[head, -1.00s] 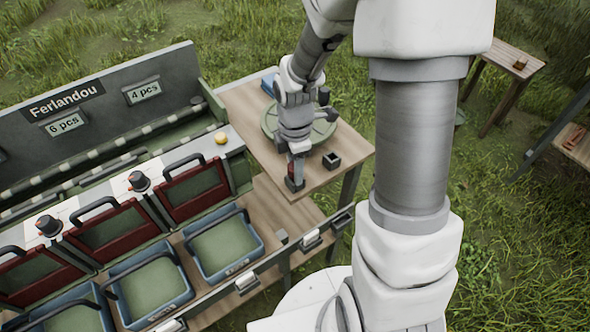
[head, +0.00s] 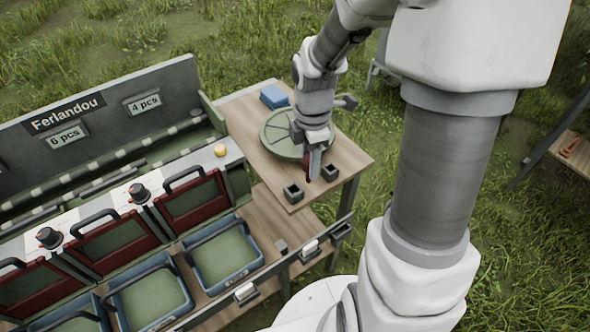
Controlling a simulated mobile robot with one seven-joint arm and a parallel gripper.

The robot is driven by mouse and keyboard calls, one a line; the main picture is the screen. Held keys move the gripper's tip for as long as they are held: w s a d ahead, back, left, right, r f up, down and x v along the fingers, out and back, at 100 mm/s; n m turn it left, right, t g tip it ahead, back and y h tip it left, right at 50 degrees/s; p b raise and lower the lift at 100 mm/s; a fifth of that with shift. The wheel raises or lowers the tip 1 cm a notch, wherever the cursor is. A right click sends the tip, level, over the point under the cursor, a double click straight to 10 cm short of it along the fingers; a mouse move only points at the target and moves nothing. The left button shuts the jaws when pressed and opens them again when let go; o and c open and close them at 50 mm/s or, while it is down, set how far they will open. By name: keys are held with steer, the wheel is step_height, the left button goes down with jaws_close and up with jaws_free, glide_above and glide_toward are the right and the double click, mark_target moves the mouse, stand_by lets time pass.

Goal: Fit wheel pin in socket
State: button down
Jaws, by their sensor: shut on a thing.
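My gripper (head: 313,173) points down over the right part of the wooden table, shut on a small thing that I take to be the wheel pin. The held thing is mostly hidden, and a dark red part shows beside the fingers. Two small dark square sockets stand near the table's front corner: one (head: 293,194) to the left of the fingertips, one (head: 330,172) just to their right. Both look open at the top. A round green wheel (head: 277,138) with spoke lines lies behind the gripper, partly covered by it. I cannot tell how high the fingertips are.
A blue block (head: 273,96) lies at the table's back left. A yellow fruit (head: 220,150) rests on the sorting bench, beside red-framed flaps (head: 192,202) and blue crates (head: 226,260). Bare wood (head: 350,157) shows at the table's right. My arm covers much of the right side.

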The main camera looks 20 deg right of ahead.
steer(key=s+d+r+p, duration=0.1)
steer(key=d+r+p, duration=0.5)
steer(key=r, duration=0.6)
steer(key=shift+s+d+p, duration=0.3)
steer(key=shift+d+p, duration=0.05)
steer(key=shift+d, duration=0.65)
steer(key=shift+a+f, duration=0.1)
